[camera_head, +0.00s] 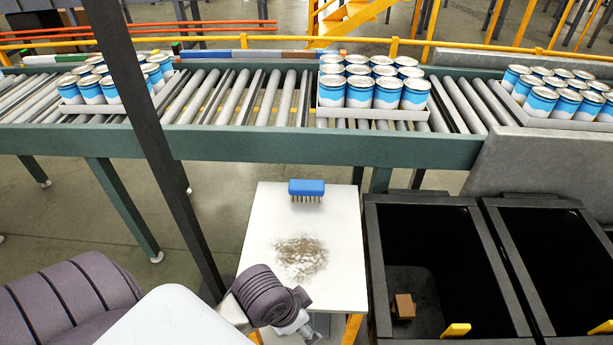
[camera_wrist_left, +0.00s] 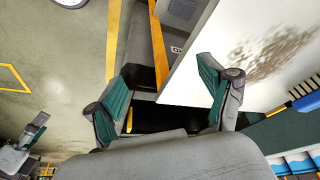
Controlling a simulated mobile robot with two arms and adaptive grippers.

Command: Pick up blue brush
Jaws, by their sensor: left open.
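The blue brush (camera_head: 306,188) lies bristles toward the front at the far end of a white table (camera_head: 347,230). A brown dirt patch (camera_head: 301,258) lies in front of it. My left arm comes in at the bottom; its gripper is largely hidden behind my wrist at the table's near edge. In the left wrist view, my left gripper (camera_wrist_left: 162,98) is open and empty beside the white table (camera_wrist_left: 190,75). There the brush (camera_wrist_left: 307,101) shows partly at the right edge, beyond the dirt patch (camera_wrist_left: 272,52), apart from the fingers.
A roller conveyor (camera_head: 240,95) with trays of blue-and-white cans (camera_head: 374,92) runs behind the table. Black bins (camera_head: 378,270) stand close on the right, one holding a brown block (camera_head: 404,306). A dark post (camera_head: 160,150) rises left of the table.

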